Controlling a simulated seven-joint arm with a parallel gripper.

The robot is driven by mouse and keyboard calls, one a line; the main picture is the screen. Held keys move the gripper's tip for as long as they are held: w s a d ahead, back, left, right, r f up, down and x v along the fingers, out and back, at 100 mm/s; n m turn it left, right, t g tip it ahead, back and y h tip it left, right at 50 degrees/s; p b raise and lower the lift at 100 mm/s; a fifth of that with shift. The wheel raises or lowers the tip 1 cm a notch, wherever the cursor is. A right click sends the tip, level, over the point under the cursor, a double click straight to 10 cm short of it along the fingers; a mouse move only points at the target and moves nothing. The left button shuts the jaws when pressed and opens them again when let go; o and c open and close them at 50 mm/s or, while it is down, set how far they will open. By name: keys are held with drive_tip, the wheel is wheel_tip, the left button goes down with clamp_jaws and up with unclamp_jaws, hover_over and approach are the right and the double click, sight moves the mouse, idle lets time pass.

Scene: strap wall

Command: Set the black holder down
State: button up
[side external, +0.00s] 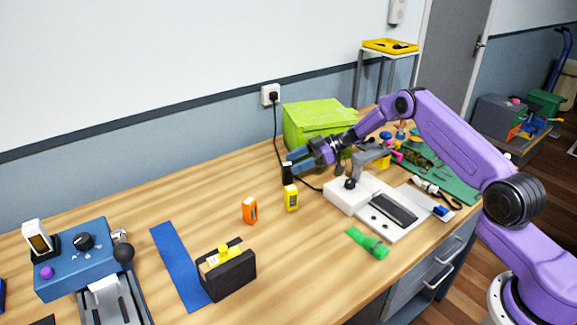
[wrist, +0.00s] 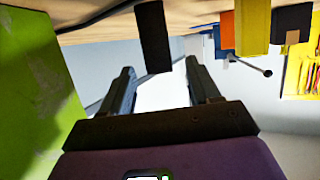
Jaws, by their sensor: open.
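A small dark upright block, which I take to be the black holder (side external: 287,173), stands on the wooden table (side external: 330,240) left of the green box. My gripper (side external: 288,160) is level, just above the table at the holder's upper part. In the wrist view, which is upside down, the holder (wrist: 153,37) hangs from the top edge. It lies between the lines of the two spread fingers of my gripper (wrist: 160,70), with a gap on each side. The fingers are open and do not visibly touch it.
A yellow block (side external: 291,198) and an orange block (side external: 250,210) stand close in front. A lime-green box (side external: 308,125) is behind my gripper. A black cord (side external: 276,135) runs from the wall plug behind the holder. A white device (side external: 350,193) stands to the right.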

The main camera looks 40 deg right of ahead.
drive_tip(key=shift+v, duration=1.2)
drive_tip(key=w+a+r+t+h, duration=0.1)
drive_tip(key=a+r, duration=0.3)
drive_tip(key=r, duration=0.2)
drive_tip(key=w+a+r+t, duration=0.1)
drive_tip(key=a+r, duration=0.2)
drive_tip(key=r, duration=0.3)
drive_tip(key=s+a+r+m+t+h, duration=0.2)
drive_tip(key=s+a+r+t+h, duration=0.15)
drive_tip(key=s+a+r, duration=0.35)
drive_tip(key=s+f+g+h, duration=0.2)
drive_tip(key=s+g+h, duration=0.3)
drive_tip(key=s, duration=1.9)
drive_tip(key=s+d+f+g+h, duration=0.1)
drive_tip(key=s+d, duration=0.3)
drive_tip(key=s, duration=0.6)
drive_tip(key=s+d+f+n+g+h, duration=0.1)
drive_tip(key=s+d+f+g+h, duration=0.1)
drive_tip(key=s, duration=0.8)
drive_tip(key=d+g, duration=0.1)
drive_tip(key=g, duration=0.1)
drive_tip(key=shift+s+d+f+g, duration=0.15)
drive_tip(key=shift+s+d+g, duration=0.15)
drive_tip(key=shift+d+g, duration=0.1)
